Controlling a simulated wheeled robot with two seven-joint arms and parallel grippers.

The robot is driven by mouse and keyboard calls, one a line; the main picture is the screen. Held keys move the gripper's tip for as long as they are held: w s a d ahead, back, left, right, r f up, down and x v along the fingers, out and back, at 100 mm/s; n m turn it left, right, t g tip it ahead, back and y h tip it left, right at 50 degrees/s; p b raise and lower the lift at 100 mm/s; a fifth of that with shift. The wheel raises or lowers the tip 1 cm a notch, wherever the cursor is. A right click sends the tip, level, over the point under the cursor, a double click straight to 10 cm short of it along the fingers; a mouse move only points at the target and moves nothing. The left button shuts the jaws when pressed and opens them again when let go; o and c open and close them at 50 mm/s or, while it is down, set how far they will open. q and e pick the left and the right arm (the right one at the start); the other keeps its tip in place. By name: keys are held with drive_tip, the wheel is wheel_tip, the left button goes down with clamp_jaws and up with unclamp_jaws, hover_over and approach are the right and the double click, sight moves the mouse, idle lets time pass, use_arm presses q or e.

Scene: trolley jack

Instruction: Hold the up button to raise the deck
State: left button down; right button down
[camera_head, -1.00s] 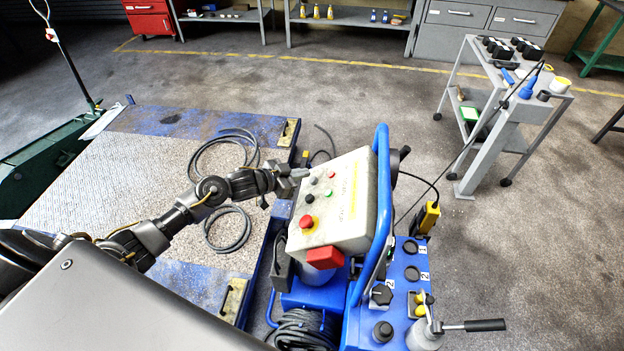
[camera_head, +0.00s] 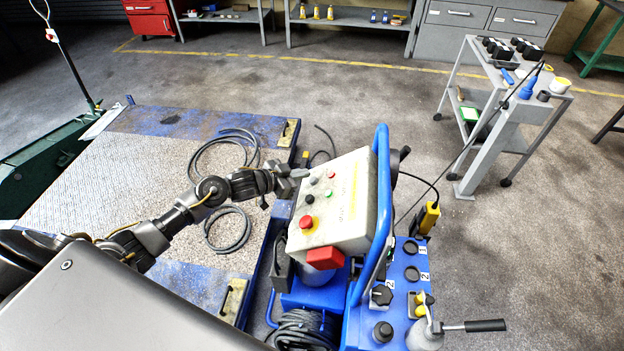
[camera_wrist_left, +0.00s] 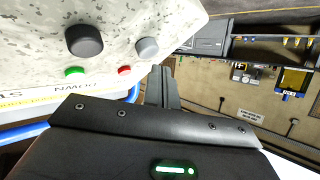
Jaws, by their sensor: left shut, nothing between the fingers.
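The pale control box (camera_head: 345,205) stands tilted on the blue unit. My left gripper (camera_head: 300,172) is shut and empty at the box's upper left edge. In the left wrist view, its fingers (camera_wrist_left: 160,86) are beside the face, near a grey round button (camera_wrist_left: 147,47); contact cannot be told. The blue-framed deck (camera_head: 120,165) lies low at left.
A blue handle (camera_head: 383,190) curves along the box's right side. Coiled cables (camera_head: 228,228) lie on the deck. A lever (camera_head: 470,326) and knobs are at lower right. A grey trolley (camera_head: 520,110) stands on the right, with open floor between.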

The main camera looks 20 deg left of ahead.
use_arm(q)
drive_tip(key=shift+d+f, duration=0.1)
idle(0.7)
drive_tip(key=shift+d+f, duration=0.15)
drive_tip(key=shift+f, duration=0.05)
drive_tip(key=shift+w+d+f, duration=0.1)
drive_tip(key=shift+d+f, duration=0.25)
drive_tip(key=shift+f, duration=0.1)
idle(0.9)
drive_tip(key=shift+r, duration=0.1)
idle(3.4)
drive_tip(key=shift+a+r+p, duration=0.55)
drive_tip(key=shift+a+r, duration=0.05)
drive_tip(key=shift+r, duration=0.05)
drive_tip(key=shift+r, duration=0.1)
drive_tip(key=shift+s+a+r+p, duration=0.2)
drive_tip(key=shift+a+r+p, duration=0.15)
drive_tip(key=shift+r+p, duration=0.2)
drive_tip(key=shift+s+a+r+p, duration=0.2)
drive_tip(key=shift+a+r+p, duration=0.4)
drive_tip(key=shift+r+p, duration=0.1)
drive_tip(key=shift+s+a+r+p, duration=0.15)
drive_tip(key=shift+a+r+p, duration=0.45)
drive_tip(key=shift+p, duration=0.1)
